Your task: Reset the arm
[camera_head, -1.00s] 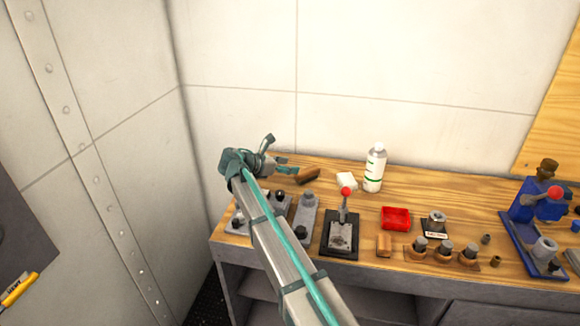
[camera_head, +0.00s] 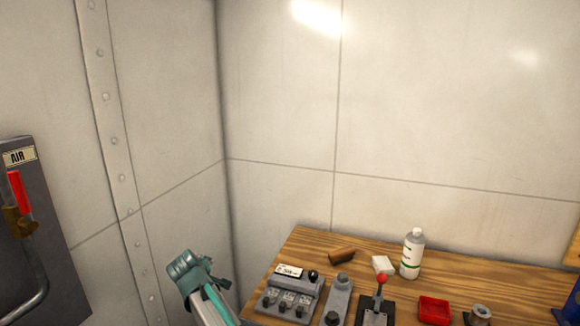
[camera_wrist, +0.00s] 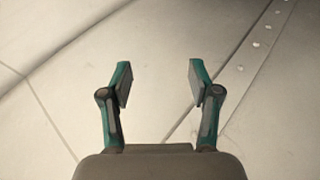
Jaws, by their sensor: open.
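My gripper shows in the wrist view (camera_wrist: 160,82) with its two fingers wide apart and nothing between them. Behind the fingers is only pale wall panelling with a riveted strip at the right. In the head view my arm's end is low, left of the workbench (camera_head: 300,246), in front of the wall corner. The fingers themselves are hard to make out there. The arm touches nothing that I can see.
On the bench stand a grey control box (camera_head: 290,295), a lever with a red knob (camera_head: 381,280), a white bottle (camera_head: 412,255), a brown block (camera_head: 342,255), a white block (camera_head: 382,265) and a red tray (camera_head: 434,311). A grey AIR panel (camera_head: 50,240) is at left.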

